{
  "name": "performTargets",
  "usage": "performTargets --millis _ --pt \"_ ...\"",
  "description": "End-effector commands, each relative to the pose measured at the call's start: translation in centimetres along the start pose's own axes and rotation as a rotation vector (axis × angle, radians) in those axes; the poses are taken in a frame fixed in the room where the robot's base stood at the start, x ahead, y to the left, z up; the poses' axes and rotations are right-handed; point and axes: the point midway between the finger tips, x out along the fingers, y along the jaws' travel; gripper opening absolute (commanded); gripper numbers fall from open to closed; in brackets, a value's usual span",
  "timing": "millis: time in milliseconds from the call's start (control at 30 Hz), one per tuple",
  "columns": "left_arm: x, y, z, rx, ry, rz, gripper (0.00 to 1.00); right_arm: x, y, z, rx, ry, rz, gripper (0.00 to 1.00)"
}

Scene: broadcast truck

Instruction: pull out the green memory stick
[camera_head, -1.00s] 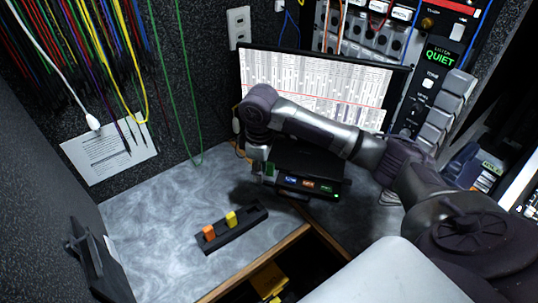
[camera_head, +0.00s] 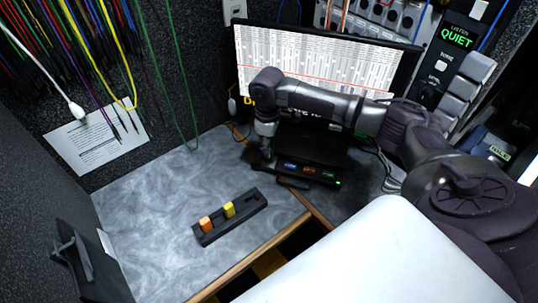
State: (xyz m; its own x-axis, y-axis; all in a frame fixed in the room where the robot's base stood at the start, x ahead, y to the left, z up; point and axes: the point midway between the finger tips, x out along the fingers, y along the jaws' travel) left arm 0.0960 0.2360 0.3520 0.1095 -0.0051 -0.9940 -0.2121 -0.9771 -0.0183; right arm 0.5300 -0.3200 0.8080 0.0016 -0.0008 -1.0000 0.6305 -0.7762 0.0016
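A black hub (camera_head: 322,180) stands on the desk in front of the monitor, with small blue, orange and green marks along its front. My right gripper (camera_head: 260,158) points down at the hub's left end. The gripper is small and dark here, and I cannot tell whether its fingers are open or shut. A small green patch, which may be the green memory stick (camera_head: 267,151), shows at the fingers, mostly hidden. A black holder (camera_head: 240,219) lies on the desk with an orange stick (camera_head: 206,224) and a yellow stick (camera_head: 229,210) upright in it. My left gripper is out of view.
The monitor (camera_head: 325,60) stands behind my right arm. Cables (camera_head: 85,50) hang at the upper left, by a paper sheet (camera_head: 95,145) on the wall. A dark bracket (camera_head: 72,250) is at the lower left. The desk (camera_head: 150,215) is clear left of the holder.

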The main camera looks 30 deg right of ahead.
Motion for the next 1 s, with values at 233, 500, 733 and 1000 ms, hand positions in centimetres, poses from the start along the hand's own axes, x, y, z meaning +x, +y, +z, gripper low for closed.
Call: performTargets --millis 233,500,733,1000 --pt "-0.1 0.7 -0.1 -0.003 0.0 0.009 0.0 3.5 0.1 0.4 0.001 -0.002 -0.001 0.31" --pt "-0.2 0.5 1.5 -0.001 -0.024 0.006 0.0 4.0 0.2 0.4 0.0 -0.002 0.0 0.31" --pt "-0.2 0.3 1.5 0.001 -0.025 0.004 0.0 4.0 0.2 0.4 0.0 -0.001 0.0 0.0" --pt "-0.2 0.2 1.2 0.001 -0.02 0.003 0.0 3.9 0.2 0.4 0.001 -0.001 0.0 0.0"
